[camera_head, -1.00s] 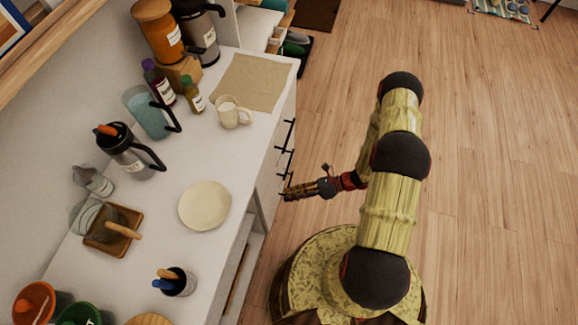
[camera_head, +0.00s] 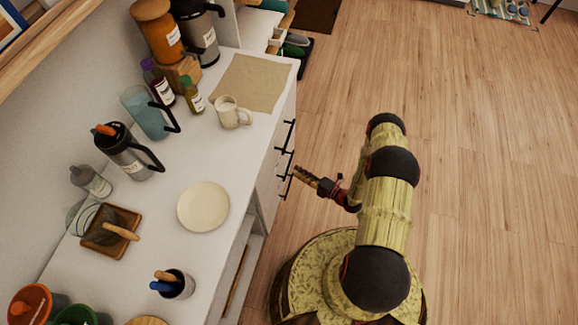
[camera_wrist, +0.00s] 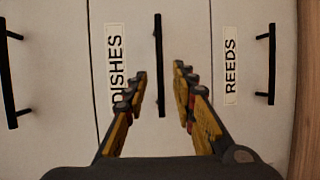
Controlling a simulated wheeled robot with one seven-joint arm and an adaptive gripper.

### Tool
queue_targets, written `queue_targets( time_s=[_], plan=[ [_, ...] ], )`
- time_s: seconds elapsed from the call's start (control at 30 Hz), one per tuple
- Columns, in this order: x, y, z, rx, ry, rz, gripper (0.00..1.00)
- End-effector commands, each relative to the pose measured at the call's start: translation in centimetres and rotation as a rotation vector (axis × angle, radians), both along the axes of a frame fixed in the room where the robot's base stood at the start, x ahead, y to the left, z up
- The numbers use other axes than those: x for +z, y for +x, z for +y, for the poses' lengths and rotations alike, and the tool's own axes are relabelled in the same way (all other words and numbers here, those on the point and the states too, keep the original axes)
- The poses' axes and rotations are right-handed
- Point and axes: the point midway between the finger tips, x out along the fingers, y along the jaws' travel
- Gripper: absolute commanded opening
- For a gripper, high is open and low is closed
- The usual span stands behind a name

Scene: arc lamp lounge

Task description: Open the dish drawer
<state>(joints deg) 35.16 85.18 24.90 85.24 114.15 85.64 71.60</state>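The dish drawer (camera_wrist: 190,30) has a white front with a "DISHES" label (camera_wrist: 115,70) in the wrist view. Its black bar handle (camera_wrist: 159,40) shows between the fingers of my gripper (camera_wrist: 159,74). The gripper is open, with one finger on each side of the handle. I cannot tell whether either finger touches the handle. The drawer front looks flush with its neighbours. In the head view my gripper (camera_head: 297,172) is beside the row of black handles on the cabinet front.
A drawer labelled "REEDS" (camera_wrist: 231,65) with its own handle (camera_wrist: 271,65) is to the right in the wrist view. Another handle (camera_wrist: 8,80) is at left. The counter (camera_head: 240,150) holds a plate (camera_head: 203,206) and mug (camera_head: 230,112). Wooden floor (camera_head: 480,180) is clear at right.

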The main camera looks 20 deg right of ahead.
Motion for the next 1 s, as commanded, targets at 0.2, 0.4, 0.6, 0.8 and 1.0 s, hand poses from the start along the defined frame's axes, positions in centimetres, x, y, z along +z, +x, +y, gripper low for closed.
queue_targets(
  time_s=[0.2,0.4,0.6,0.8,1.0],
  plan=[
    [-0.8,2.6,1.9,0.006,-0.003,-0.001,0.26],
    [-1.2,4.7,3.2,0.005,-0.003,-0.001,0.26],
    [-1.3,5.6,3.7,0.003,-0.002,-0.001,0.26],
    [-1.3,5.6,3.7,0.003,-0.002,-0.001,0.26],
    [-1.3,5.6,3.7,0.003,-0.002,-0.001,0.17]
  ],
)
